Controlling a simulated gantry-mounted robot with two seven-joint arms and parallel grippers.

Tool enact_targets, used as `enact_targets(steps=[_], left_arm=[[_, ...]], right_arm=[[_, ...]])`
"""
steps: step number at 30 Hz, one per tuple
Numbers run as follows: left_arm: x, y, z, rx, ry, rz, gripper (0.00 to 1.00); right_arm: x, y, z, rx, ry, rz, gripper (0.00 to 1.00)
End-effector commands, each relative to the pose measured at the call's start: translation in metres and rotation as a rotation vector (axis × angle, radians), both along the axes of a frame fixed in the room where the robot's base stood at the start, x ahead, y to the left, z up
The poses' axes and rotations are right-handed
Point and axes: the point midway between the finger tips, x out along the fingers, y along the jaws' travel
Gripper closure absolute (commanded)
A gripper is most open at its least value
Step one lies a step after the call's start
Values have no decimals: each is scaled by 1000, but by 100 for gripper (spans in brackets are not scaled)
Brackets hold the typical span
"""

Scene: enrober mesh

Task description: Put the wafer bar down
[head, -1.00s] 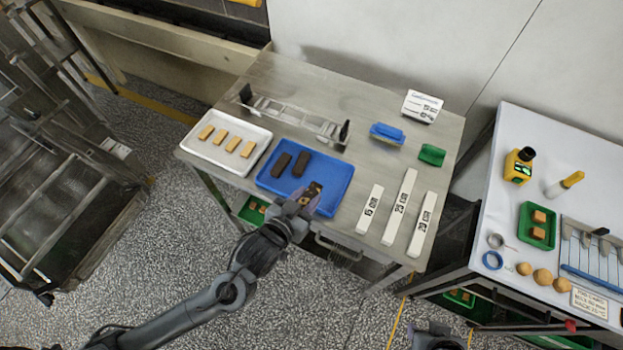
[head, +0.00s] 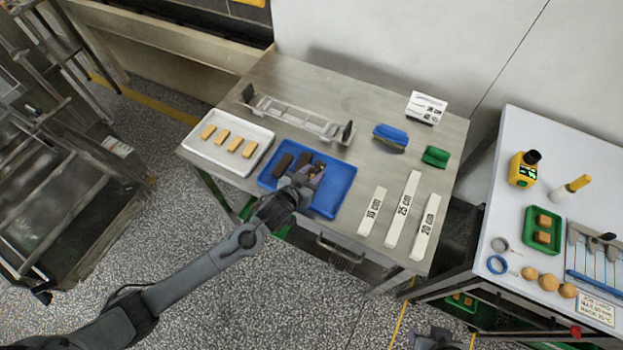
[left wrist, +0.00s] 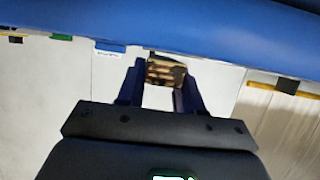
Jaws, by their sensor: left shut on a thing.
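My left gripper (head: 311,173) is low over the blue tray (head: 335,196), near its middle. It is shut on the wafer bar (left wrist: 166,72), which shows tan and dark brown between the two fingers in the left wrist view. In the head view the gripper hides most of this bar. I cannot tell whether the held bar touches the tray floor.
A white tray (head: 232,162) with several tan bars stands left of the blue tray. A metal rack (head: 297,117) lies behind. Length strips, including the 25 cm strip (head: 404,210), lie to the right. The tray's right part is clear.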

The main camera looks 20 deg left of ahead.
Motion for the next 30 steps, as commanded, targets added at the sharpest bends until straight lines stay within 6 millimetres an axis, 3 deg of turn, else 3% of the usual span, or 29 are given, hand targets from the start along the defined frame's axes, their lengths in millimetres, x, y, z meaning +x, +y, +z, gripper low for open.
enact_targets(steps=[7, 20, 21, 25, 26, 30], left_arm=[[0, 0, -23, -1, 0, 1, 82], [-1, 0, -30, -1, 0, 1, 82], [-1, 0, -30, -1, 0, 1, 63], [-1, 0, -29, 0, 0, 1, 43], [-1, 0, -29, 0, 0, 1, 39], [-1, 0, -29, 0, 0, 1, 39]], right_arm=[[0, 1, 6, 5, 1, -4, 57], [0, 1, 4, 5, 0, -4, 57], [0, 1, 4, 5, 0, -4, 57], [0, 0, 4, 1, 0, -1, 57], [0, 0, 4, 1, 0, 0, 57], [0, -1, 4, -4, 0, 2, 57]])
